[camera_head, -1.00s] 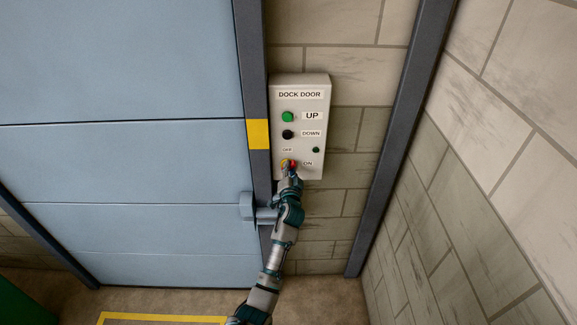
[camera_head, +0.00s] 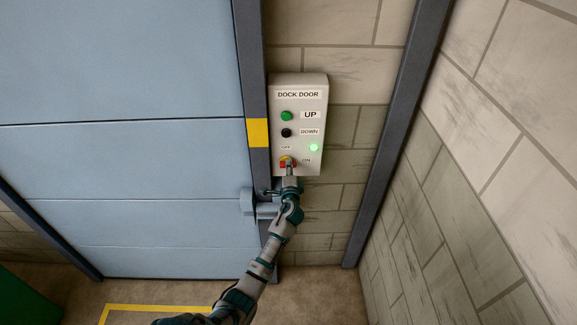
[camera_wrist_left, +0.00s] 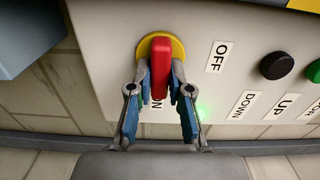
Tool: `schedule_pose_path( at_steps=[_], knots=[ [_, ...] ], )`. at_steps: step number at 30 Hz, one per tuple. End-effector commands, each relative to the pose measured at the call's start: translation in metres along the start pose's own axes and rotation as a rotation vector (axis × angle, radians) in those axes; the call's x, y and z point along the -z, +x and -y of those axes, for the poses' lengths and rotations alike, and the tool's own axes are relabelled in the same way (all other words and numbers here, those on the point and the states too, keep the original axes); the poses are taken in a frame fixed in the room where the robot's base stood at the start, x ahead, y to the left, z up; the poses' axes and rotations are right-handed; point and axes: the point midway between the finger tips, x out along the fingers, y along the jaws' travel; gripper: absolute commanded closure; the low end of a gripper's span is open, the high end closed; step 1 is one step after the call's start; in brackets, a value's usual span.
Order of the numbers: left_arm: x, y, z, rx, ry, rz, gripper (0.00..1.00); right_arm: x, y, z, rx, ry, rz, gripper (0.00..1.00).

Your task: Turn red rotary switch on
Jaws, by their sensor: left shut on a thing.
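The red rotary switch (camera_head: 283,164) sits on a yellow round plate low on the dock door control box (camera_head: 298,82). In the left wrist view its red handle (camera_wrist_left: 160,62) lies in line with the partly hidden ON label, and the OFF label (camera_wrist_left: 217,57) is off to the right side. My left gripper (camera_head: 289,168) reaches up from below. In the left wrist view its two fingers (camera_wrist_left: 160,88) are shut on the handle, one on each side. A green lamp (camera_head: 314,147) on the box is lit. My right gripper is not in view.
Above the switch are a black DOWN button (camera_head: 287,132) and a green UP button (camera_head: 286,116). A dark door post (camera_head: 250,90) with a bracket (camera_head: 247,202) stands just left of the box. Bare block wall lies to the right.

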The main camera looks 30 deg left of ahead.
Motion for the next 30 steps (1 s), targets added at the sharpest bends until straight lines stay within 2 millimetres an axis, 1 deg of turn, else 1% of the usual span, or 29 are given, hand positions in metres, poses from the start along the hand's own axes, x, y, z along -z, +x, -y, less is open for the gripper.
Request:
schedule_pose_path(
  at_steps=[1, 18, 19, 20, 21, 28, 30],
  knots=[
    [0.0020, -0.0014, -0.0047, -0.009, 0.012, -0.004, 1.00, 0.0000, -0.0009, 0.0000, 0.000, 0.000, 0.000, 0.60],
    [0.0028, -0.0021, -0.0075, -0.011, 0.040, -0.005, 1.00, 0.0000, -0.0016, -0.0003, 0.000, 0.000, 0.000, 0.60],
    [0.0028, -0.0022, -0.0075, -0.011, 0.040, -0.005, 0.74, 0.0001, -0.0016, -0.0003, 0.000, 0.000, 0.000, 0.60],
    [0.0029, -0.0022, -0.0074, -0.011, 0.040, -0.005, 0.66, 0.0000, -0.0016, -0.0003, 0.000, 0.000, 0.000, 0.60],
    [0.0028, -0.0021, -0.0070, -0.011, 0.040, -0.005, 0.56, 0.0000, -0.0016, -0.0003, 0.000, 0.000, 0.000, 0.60],
    [0.0006, -0.0014, -0.0038, -0.006, 0.038, -0.002, 0.56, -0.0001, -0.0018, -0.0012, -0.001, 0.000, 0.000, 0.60],
    [0.0000, -0.0022, -0.0034, -0.005, 0.037, -0.002, 0.56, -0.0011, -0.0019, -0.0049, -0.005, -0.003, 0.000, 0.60]
  ],
)
